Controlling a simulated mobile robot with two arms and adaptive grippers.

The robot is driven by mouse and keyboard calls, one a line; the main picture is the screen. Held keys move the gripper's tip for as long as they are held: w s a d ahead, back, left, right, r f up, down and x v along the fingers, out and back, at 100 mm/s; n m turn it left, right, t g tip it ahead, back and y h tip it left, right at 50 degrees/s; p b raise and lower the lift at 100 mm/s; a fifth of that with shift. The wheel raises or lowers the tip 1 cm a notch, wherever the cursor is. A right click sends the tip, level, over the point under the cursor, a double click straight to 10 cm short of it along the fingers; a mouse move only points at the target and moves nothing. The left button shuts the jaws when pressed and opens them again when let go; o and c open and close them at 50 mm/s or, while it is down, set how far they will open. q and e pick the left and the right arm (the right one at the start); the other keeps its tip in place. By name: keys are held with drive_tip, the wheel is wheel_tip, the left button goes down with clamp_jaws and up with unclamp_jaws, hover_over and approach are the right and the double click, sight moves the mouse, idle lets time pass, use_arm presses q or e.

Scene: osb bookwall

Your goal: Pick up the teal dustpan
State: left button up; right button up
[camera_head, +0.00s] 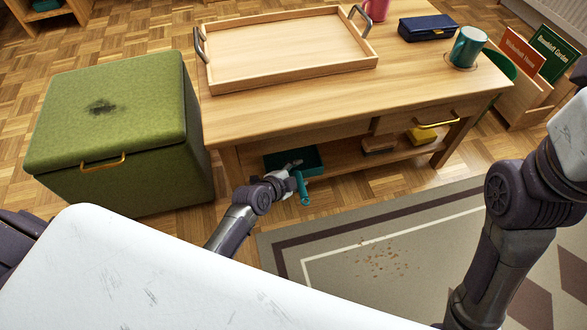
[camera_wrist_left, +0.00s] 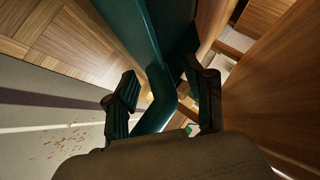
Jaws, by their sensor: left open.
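The teal dustpan (camera_head: 314,157) lies on the lower shelf of the wooden table, with its handle (camera_head: 304,190) sticking out past the front edge. My left gripper (camera_head: 295,172) is at the dustpan, by the handle, and covers part of it. In the left wrist view the dustpan (camera_wrist_left: 128,30) fills the upper middle. Its handle (camera_wrist_left: 156,116) runs down between the two fingers of my open left gripper (camera_wrist_left: 164,92). I cannot tell whether a finger touches it. My right arm shows at the right, but its gripper is out of view.
The lower shelf (camera_head: 345,158) also holds a brown block (camera_head: 379,144) and a yellow item (camera_head: 422,135). The tabletop above bears a wooden tray (camera_head: 290,80), a dark blue case (camera_head: 428,28) and a teal mug (camera_head: 467,47). A green storage stool (camera_head: 120,150) stands left. Crumbs (camera_head: 383,262) lie on the rug.

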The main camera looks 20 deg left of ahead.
use_arm(q)
clamp_jaws()
drive_tip(key=shift+r, duration=0.1)
idle(0.4)
